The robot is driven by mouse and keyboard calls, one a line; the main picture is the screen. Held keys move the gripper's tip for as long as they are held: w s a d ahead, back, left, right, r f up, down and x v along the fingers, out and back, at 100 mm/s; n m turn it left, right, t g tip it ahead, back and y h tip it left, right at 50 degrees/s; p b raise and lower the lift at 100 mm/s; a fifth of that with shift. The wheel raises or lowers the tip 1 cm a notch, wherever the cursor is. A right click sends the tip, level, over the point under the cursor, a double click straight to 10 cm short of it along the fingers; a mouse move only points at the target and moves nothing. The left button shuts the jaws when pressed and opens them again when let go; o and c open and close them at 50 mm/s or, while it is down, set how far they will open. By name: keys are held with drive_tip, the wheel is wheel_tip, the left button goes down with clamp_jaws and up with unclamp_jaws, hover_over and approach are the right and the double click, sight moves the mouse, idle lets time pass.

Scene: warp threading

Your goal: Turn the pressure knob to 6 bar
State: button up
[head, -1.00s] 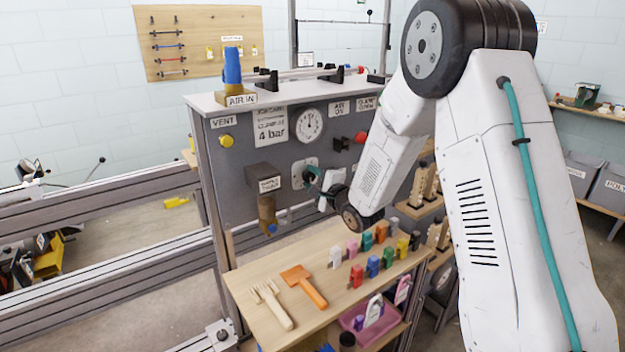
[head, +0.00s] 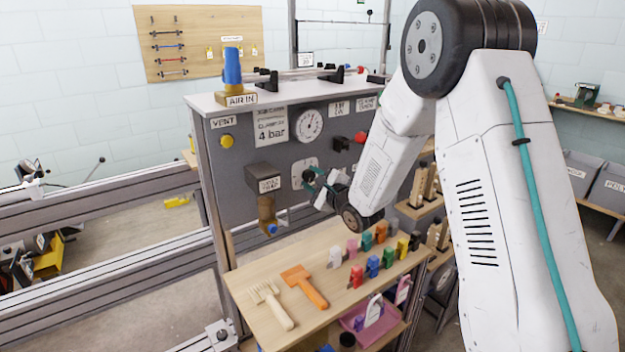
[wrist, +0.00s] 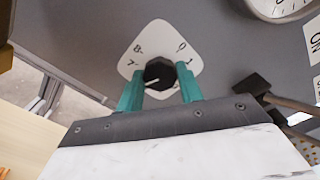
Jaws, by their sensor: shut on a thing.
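The pressure knob (wrist: 160,73) is black and faceted, on a white dial plate (wrist: 155,32) with 7 and 8 on its left and 0 and 1 on its right. A white line on the knob points to the lower left, toward my left finger. My gripper (wrist: 160,82) has its teal fingers on both sides of the knob, shut on it. The fingers hide the lower dial numbers. In the head view the plate (head: 297,180) is partly behind my gripper (head: 310,182). The round gauge (head: 308,125) is above; its needle is too small to read.
A sign (head: 271,126) reads 4 bar. A yellow VENT button (head: 227,141) and a red knob (head: 361,138) are on the grey panel. A brown-and-blue fitting (head: 267,214) hangs left of the dial.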

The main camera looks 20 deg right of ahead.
drive_tip(key=shift+d, duration=0.1)
drive_tip(key=o, duration=1)
drive_tip(key=v, duration=0.7)
drive_tip(key=shift+s+d, duration=0.1)
drive_tip(key=shift+s, duration=0.2)
